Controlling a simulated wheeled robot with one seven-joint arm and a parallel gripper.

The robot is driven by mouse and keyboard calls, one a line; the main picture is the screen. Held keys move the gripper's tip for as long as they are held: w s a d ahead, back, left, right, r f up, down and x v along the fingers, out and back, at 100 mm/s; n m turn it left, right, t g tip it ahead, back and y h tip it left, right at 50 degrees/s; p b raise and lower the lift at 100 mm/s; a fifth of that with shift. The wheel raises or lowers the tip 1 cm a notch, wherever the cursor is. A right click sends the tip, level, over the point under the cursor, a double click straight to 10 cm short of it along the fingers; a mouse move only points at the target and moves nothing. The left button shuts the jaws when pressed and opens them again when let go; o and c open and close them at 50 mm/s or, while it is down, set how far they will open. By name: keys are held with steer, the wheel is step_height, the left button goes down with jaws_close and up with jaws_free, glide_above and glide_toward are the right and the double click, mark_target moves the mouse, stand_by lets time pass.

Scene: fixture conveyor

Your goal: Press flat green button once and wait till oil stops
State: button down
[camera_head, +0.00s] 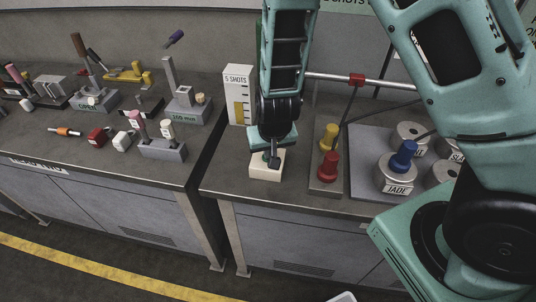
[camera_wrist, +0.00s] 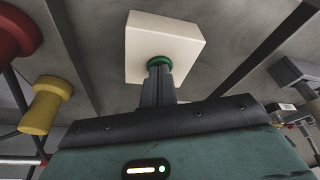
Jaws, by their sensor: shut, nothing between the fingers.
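The flat green button (camera_wrist: 159,62) sits on a cream block (camera_wrist: 181,35) in the wrist view. The same cream block (camera_head: 266,169) stands near the front of the right-hand bench in the head view, where my gripper hides most of the button. My gripper (camera_wrist: 159,72) is shut and empty, with its fingertips right over the button. They look to be at or touching it; I cannot tell whether it is pressed down. In the head view my gripper (camera_head: 273,162) points down onto the block. No flowing oil is visible.
A white "5 SHOTS" gauge (camera_head: 238,95) with a yellow-brown level stands behind the block. A red knob (camera_head: 329,166) and a yellow knob (camera_head: 330,136) stand close to its right. A "JADE" weight (camera_head: 396,174) with a blue knob lies farther right. A gap separates the left bench (camera_head: 150,172).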

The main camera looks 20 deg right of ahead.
steer(key=shift+r, duration=0.1)
step_height(320, 180, up, 6)
steer(key=p, duration=0.6)
stand_by(0.3)
steer(key=p+v, duration=0.5)
steer(key=v, duration=1.2)
steer(key=shift+r, duration=0.15)
steer(key=s+a+n+g+b, duration=0.1)
steer(key=s+a+n+b, duration=0.1)
steer(key=s, duration=0.4)
steer(key=s+a+f+n+g+b, duration=0.1)
steer(key=s+n+b, duration=0.3)
steer(key=s, duration=0.2)
steer(key=s+a+f+n+g+y+b, duration=0.1)
steer(key=s+a+n+b, duration=0.1)
steer(key=s, duration=0.4)
steer(key=shift+a+n+b, duration=0.35)
steer(key=shift+n+b, duration=0.35)
steer(key=shift+b, duration=0.15)
